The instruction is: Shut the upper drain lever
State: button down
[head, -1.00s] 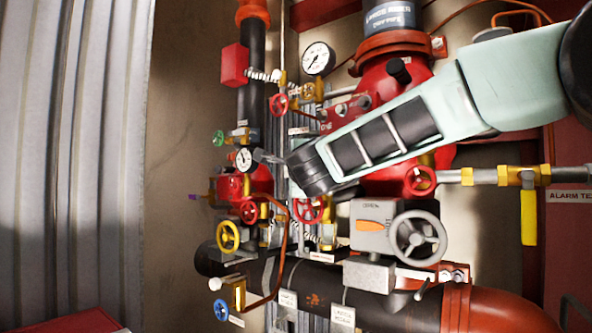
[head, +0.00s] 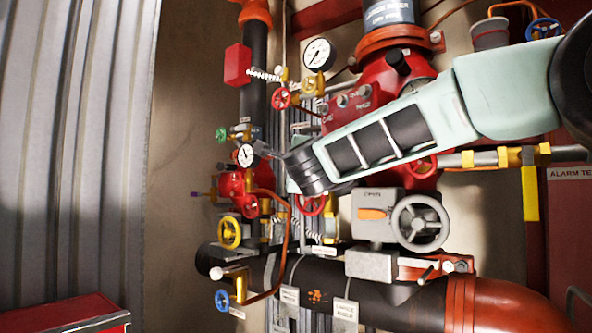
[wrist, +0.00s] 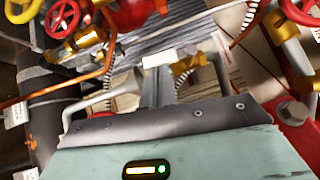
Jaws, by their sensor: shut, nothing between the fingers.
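My gripper (head: 264,150) is shut and empty, seen small beside the small white gauge (head: 246,155) in the head view. In the wrist view its closed fingers (wrist: 158,88) point at the pipework, with a white label and brass fittings beyond them. I cannot tell for sure which part is the upper drain lever. A yellow lever (head: 530,194) hangs straight down from the pipe at the right, well apart from my gripper. A small purple-tipped handle (head: 195,194) sticks out at the left. My forearm hides part of the middle pipework.
A large grey handwheel (head: 419,223) and a grey box stand above the thick black pipe (head: 385,306). Red, yellow, green and blue handwheels crowd the left pipework. A copper tube (head: 284,255) loops there. A corrugated wall (head: 70,150) is at the left; a red box is below.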

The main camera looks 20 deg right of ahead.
jog(key=shift+w+a+f+b, duration=0.15)
jog(key=shift+f+b, duration=0.1)
jog(key=shift+b, duration=0.2)
jog(key=shift+w+a+f+b, duration=0.2)
jog(key=shift+w+a+b, duration=0.2)
jog(key=shift+w, duration=0.25)
dwell(0.3)
